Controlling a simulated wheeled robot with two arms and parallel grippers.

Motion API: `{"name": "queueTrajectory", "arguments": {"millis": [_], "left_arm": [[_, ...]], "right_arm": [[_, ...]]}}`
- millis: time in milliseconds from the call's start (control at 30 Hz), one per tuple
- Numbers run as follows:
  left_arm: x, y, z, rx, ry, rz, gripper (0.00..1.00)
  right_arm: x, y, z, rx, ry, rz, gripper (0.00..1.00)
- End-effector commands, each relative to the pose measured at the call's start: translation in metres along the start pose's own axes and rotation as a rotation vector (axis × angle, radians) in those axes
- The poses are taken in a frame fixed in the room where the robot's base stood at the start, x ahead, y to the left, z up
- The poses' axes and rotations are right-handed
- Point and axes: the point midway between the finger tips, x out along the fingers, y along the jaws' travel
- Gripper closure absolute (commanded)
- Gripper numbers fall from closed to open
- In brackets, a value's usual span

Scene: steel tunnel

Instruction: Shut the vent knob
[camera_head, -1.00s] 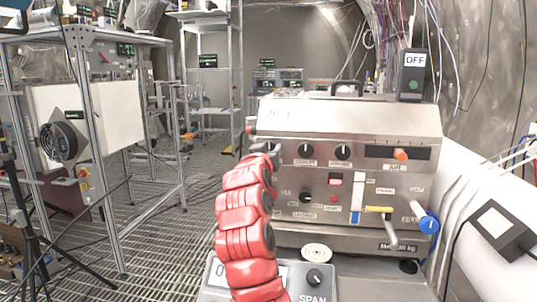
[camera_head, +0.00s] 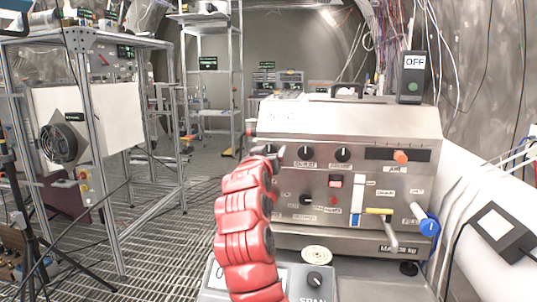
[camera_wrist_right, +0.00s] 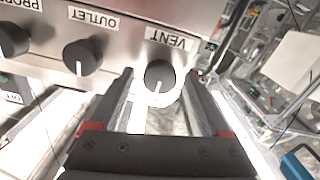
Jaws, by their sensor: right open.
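The vent knob (camera_wrist_right: 159,75) is a round black knob with a white pointer line on a steel panel, beside an upside-down VENT label (camera_wrist_right: 171,40) in the right wrist view. Its pointer points down in that view, away from the label. My right gripper (camera_wrist_right: 160,76) is open, one fingertip on each side of the knob; I cannot tell whether they touch it. In the head view my red right arm (camera_head: 245,225) reaches up to the panel's left end and hides part of that area. My left gripper is not in view.
The outlet knob (camera_wrist_right: 82,57) sits beside the vent knob. A metal frame rack (camera_head: 90,150) stands left; the grated floor between is open.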

Motion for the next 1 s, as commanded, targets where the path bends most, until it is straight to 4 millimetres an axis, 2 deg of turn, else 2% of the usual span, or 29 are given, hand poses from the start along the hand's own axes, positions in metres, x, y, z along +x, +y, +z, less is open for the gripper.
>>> {"name": "queueTrajectory", "arguments": {"millis": [167, 267, 700, 833, 1000], "left_arm": [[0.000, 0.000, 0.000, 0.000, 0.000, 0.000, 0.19], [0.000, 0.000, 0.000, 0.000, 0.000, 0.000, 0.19], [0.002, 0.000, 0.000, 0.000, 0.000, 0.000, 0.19], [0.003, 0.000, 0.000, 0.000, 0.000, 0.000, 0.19], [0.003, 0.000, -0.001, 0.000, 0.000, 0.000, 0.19]], "right_arm": [[-0.020, -0.001, -0.001, 0.001, 0.006, -0.002, 0.19], [-0.039, -0.002, -0.001, 0.001, 0.005, -0.003, 0.19], [-0.140, -0.002, -0.001, 0.003, 0.004, -0.005, 0.19], [-0.159, -0.002, 0.001, 0.000, 0.000, -0.003, 0.19], [-0.170, 0.000, 0.001, 0.001, 0.000, -0.002, 0.19]]}}
